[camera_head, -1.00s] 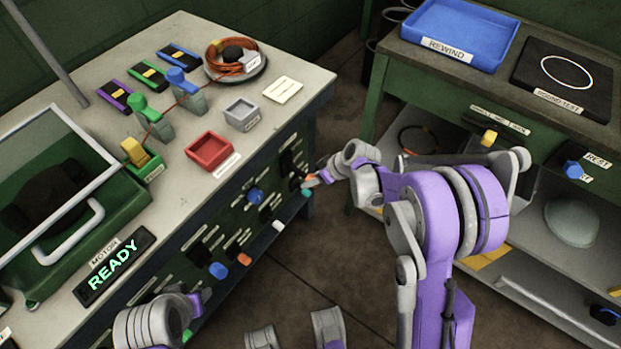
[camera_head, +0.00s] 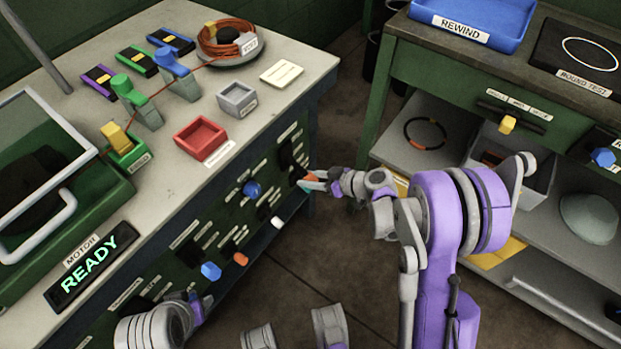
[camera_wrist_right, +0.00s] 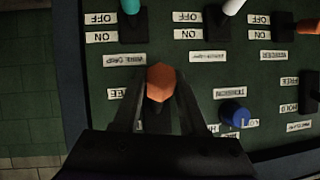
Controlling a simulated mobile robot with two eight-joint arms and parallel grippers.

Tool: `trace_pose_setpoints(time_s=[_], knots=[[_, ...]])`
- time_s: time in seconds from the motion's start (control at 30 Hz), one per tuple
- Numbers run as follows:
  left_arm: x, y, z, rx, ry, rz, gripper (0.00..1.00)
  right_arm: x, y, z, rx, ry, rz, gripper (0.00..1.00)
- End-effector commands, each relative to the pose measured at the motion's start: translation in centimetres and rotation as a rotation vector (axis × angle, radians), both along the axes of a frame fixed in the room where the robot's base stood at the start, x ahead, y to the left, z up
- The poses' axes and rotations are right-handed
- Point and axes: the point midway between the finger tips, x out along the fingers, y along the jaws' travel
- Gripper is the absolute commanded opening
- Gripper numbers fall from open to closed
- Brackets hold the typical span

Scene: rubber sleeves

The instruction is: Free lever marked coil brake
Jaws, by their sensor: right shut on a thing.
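My right gripper (camera_head: 312,182) is at the far right end of the green lever panel (camera_head: 225,225) on the bench front. Its fingers are shut on an orange lever knob (camera_wrist_right: 161,82), seen between them in the right wrist view. A plate reading FREE (camera_wrist_right: 120,93) is beside this knob. The small name plates appear upside down there, and I cannot read "coil brake" on any of them with certainty. My left gripper (camera_head: 197,308) is low at the left, by the panel's near end; its fingers cannot be made out.
A blue knob (camera_wrist_right: 233,112) and a teal lever (camera_wrist_right: 131,6) are close to the held knob. The bench top carries a red tray (camera_head: 200,138), a grey box (camera_head: 237,98) and a READY display (camera_head: 90,270). Open floor lies between the bench and the right-hand shelf unit (camera_head: 440,75).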

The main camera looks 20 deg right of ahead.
Motion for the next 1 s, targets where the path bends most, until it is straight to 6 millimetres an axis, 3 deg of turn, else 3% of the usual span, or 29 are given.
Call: trace_pose_setpoints(time_s=[0.27, 0.3, 0.43, 0.77, 1.0], knots=[[0.0, 0.0, 0.0, 0.000, 0.000, 0.000, 0.47, 0.0, 0.0, -0.1, -0.002, 0.001, 0.001, 0.00], [0.0, 0.0, 0.0, 0.000, 0.000, 0.000, 0.47, 0.0, 0.0, -0.1, -0.002, 0.001, 0.001, 0.47], [0.0, 0.0, 0.0, 0.000, 0.000, 0.000, 0.47, 0.0, 0.0, -0.1, -0.001, 0.001, 0.000, 0.71], [0.0, 0.0, 0.1, 0.000, 0.000, 0.000, 0.47, -0.1, -0.1, 0.1, -0.001, 0.001, 0.000, 0.72], [-0.1, 0.0, 1.0, 0.000, -0.003, 0.000, 0.47, -2.2, -2.4, 1.9, -0.001, 0.000, -0.004, 0.72]])
